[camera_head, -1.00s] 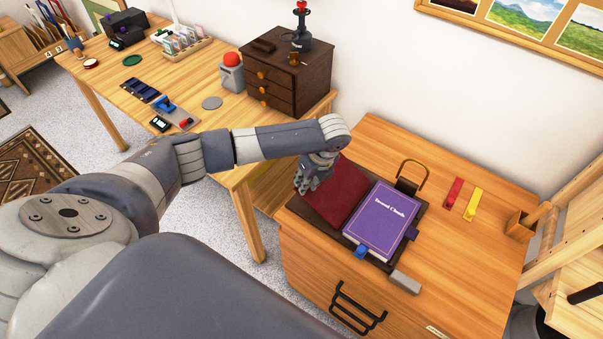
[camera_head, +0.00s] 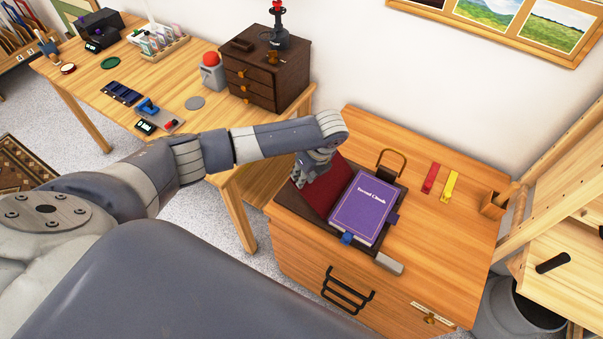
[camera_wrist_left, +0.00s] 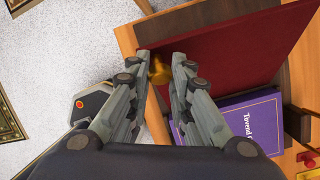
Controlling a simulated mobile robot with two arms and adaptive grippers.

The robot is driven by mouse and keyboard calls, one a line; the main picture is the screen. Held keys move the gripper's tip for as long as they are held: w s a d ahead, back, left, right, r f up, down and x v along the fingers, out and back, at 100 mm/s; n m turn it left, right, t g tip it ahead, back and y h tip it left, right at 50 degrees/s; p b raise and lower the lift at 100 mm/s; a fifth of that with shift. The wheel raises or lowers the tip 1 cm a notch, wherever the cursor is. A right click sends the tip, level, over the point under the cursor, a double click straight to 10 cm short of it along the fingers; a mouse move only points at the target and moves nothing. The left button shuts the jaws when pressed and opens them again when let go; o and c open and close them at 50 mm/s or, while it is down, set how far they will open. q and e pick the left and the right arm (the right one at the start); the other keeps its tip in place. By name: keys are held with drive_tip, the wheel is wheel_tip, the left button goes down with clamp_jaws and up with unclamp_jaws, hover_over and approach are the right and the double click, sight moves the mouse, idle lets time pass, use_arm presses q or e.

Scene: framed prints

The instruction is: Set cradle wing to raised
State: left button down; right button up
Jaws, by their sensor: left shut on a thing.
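The cradle wing is a dark red panel (camera_head: 326,185) hinged on the left of the dark book cradle (camera_head: 393,188). It is tilted up at its outer left edge. A purple book (camera_head: 363,207) lies on the cradle to its right. My left gripper (camera_head: 302,183) is at the wing's outer edge. In the left wrist view its fingers (camera_wrist_left: 158,82) are closed around a small brass knob (camera_wrist_left: 161,70) at the edge of the red wing (camera_wrist_left: 235,50). The wing partly covers the purple book (camera_wrist_left: 240,120) there. My right gripper is not in view.
The cradle stands on a wooden cabinet (camera_head: 440,240) with a grey block (camera_head: 389,264) at its front. A red strip (camera_head: 430,179) and a yellow strip (camera_head: 450,185) lie to the right. A long table with a dark drawer box (camera_head: 268,75) stands behind left.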

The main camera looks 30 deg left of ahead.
use_arm(q)
drive_tip(key=shift+s+d+f, duration=0.4)
drive_tip(key=shift+d+f, duration=0.05)
drive_tip(key=shift+d, duration=0.3)
drive_tip(key=c, duration=1.7)
unclamp_jaws()
drive_tip(key=shift+o, duration=1.4)
drive_tip(key=shift+w+d, duration=0.1)
drive_tip(key=shift+w, duration=0.3)
drive_tip(key=shift+r, duration=0.6)
drive_tip(key=v, duration=1.1)
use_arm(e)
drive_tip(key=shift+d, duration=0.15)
use_arm(q)
drive_tip(key=shift+d+f, duration=0.1)
